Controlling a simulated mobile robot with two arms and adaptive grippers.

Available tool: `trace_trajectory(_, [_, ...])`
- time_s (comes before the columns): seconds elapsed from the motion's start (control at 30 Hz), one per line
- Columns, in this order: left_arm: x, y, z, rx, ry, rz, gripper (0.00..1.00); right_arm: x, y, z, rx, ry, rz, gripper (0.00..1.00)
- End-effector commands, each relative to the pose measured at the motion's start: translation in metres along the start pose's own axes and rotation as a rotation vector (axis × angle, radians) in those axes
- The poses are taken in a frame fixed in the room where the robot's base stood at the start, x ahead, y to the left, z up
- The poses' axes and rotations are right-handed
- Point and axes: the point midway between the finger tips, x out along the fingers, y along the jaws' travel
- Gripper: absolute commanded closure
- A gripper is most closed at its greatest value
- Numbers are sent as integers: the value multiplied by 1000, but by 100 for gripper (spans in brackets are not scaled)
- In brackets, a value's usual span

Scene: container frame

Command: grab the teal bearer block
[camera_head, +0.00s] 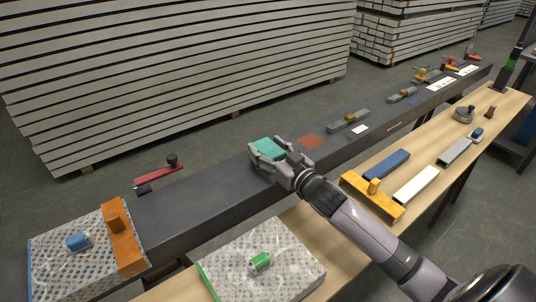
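The teal bearer block (268,149) lies at the dark grey beam, a little left of the picture's middle. My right gripper (268,156) reaches it from the lower right, with its grey fingers along two sides of the block. The block fills most of the space between the fingers. Whether the fingers press on it or stand slightly apart is too small to tell. The gripper's body hides the block's near right side. My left gripper is not in view.
A rust-coloured patch (311,141) and a grey clamp (348,121) are on the beam farther right. A yellow fixture (372,196), a blue bar (387,165) and a white bar (416,184) lie on the wooden bench. A speckled pad (290,272) carries a green-and-white roll (260,262).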

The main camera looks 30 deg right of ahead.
Motion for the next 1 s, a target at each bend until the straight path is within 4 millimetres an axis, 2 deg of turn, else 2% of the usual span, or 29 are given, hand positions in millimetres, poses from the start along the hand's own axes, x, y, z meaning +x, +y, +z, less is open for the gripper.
trace_trajectory(0.07, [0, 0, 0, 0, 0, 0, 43, 0, 0, 0, 0, 0, 0, 47])
trace_trajectory(0.4, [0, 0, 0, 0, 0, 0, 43, 0, 0, 0, 0, 0, 0, 69])
trace_trajectory(0.77, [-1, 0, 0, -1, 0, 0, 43, 0, 0, -6, -1, 2, 0, 70])
trace_trajectory(0.87, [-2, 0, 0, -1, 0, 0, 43, 0, 0, -14, -2, 3, -1, 70])
trace_trajectory(1.0, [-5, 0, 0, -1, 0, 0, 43, 0, 0, -37, -3, 4, -1, 70])
